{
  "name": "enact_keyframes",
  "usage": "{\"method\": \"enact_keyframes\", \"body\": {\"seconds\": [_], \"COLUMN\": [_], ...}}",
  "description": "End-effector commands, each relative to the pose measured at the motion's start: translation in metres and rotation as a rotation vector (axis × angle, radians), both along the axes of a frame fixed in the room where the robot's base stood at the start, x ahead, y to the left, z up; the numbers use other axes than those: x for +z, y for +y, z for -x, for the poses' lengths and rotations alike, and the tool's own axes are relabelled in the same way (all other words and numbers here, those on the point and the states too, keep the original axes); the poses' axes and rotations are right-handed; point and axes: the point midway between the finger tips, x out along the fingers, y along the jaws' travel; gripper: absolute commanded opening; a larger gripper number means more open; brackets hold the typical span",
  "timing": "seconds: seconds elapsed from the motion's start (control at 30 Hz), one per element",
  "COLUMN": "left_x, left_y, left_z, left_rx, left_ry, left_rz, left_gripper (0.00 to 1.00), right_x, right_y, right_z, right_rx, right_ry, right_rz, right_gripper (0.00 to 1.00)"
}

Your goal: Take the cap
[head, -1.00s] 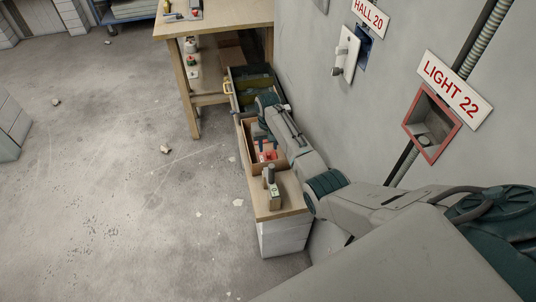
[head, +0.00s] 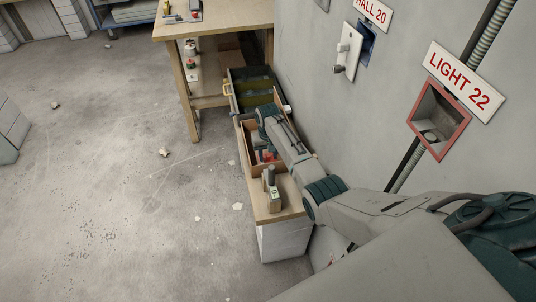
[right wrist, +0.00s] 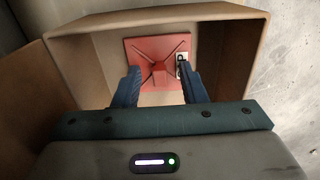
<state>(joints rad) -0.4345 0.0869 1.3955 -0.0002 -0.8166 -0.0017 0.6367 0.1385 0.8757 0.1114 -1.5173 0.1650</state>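The cap is a red square plate (right wrist: 143,50) with raised ribs and a central knob. It lies in an open brown box (right wrist: 256,60). My right gripper (right wrist: 159,65) is open, with its two dark fingers to either side of the knob in the right wrist view. No contact with the knob shows, and I cannot tell how far the fingertips are from the plate. In the head view a bit of red (head: 268,156) shows in the box, and my right arm hides part of it. My left gripper is not in view.
A small grey-green device (head: 271,190) stands on the wooden top in front of the box. A green-lined bin (head: 252,88) is behind the box. On the wall, the red-framed opening (head: 438,118) sits under the LIGHT 22 sign (head: 464,82). The floor at left is mostly clear.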

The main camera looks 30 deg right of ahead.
Motion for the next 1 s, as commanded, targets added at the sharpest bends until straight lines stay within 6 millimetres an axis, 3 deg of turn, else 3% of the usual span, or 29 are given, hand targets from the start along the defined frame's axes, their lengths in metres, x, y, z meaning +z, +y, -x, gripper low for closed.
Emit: {"method": "enact_keyframes", "body": {"seconds": [0.1, 0.3, 1.0], "left_x": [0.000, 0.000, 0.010], "left_y": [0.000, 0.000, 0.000], "left_z": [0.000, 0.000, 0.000], "left_rx": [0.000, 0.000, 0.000], "left_ry": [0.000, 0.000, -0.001], "left_rz": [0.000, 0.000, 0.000], "left_gripper": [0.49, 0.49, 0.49], "right_x": [0.000, 0.000, 0.009], "right_y": [0.000, 0.000, 0.000], "right_z": [0.000, 0.000, 0.000], "right_rx": [0.000, 0.000, 0.000], "right_ry": [0.000, 0.000, 0.000], "right_rz": [0.000, 0.000, 0.000], "right_gripper": [0.34, 0.00, 0.00]}}
